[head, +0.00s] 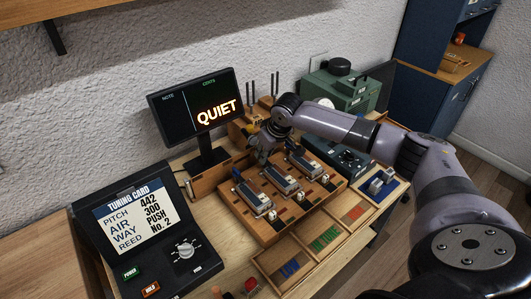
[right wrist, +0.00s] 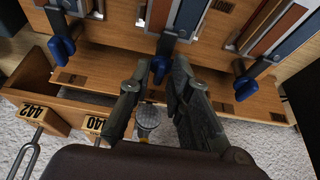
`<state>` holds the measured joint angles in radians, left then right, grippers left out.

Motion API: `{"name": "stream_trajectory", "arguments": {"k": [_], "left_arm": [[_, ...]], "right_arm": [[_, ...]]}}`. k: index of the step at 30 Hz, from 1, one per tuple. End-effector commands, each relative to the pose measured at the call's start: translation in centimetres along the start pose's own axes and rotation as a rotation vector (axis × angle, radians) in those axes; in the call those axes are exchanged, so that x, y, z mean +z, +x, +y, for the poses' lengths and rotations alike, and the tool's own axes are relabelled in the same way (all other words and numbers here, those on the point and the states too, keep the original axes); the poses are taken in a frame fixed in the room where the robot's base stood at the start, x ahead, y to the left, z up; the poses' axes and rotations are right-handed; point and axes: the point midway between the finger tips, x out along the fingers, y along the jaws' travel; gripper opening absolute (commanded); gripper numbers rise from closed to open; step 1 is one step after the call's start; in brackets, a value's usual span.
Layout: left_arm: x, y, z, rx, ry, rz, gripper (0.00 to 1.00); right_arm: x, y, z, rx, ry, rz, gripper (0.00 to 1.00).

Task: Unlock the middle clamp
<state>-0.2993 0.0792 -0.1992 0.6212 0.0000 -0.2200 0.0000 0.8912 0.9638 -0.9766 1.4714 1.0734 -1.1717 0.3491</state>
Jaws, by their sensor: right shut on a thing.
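A wooden board (head: 266,235) carries three metal-and-blue clamps side by side; the middle clamp (head: 281,179) sits between the other two. In the right wrist view the middle clamp's blue lever tip (right wrist: 160,66) lies between the fingers of my right gripper (right wrist: 159,78), which is shut on it. In the head view my right gripper (head: 264,152) is at the far end of the clamps, its fingertips hard to make out. Other blue lever tips hang on the left (right wrist: 62,47) and right (right wrist: 243,88) in the wrist view. My left gripper is not in view.
A monitor (head: 197,112) reading "QUIET" stands behind the board. A tuning card console (head: 138,225) is at the left front. Trays with coloured strips (head: 325,239) lie in front, and a green machine (head: 340,92) stands behind. Numbered wooden blocks (right wrist: 97,125) are near the gripper.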

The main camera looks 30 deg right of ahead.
Motion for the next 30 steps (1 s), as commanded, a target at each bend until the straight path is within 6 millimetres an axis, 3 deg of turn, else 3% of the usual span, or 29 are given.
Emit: {"name": "stream_trajectory", "arguments": {"k": [4,17,30], "left_arm": [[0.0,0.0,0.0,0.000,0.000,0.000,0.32],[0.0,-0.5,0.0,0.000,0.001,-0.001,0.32],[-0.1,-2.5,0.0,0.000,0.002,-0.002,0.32]], "right_arm": [[0.0,0.0,0.0,0.000,0.000,0.000,0.00],[0.0,-0.1,0.1,-0.014,-0.032,-0.001,0.00],[-0.1,-0.1,0.3,-0.134,-0.312,0.000,0.00]]}}
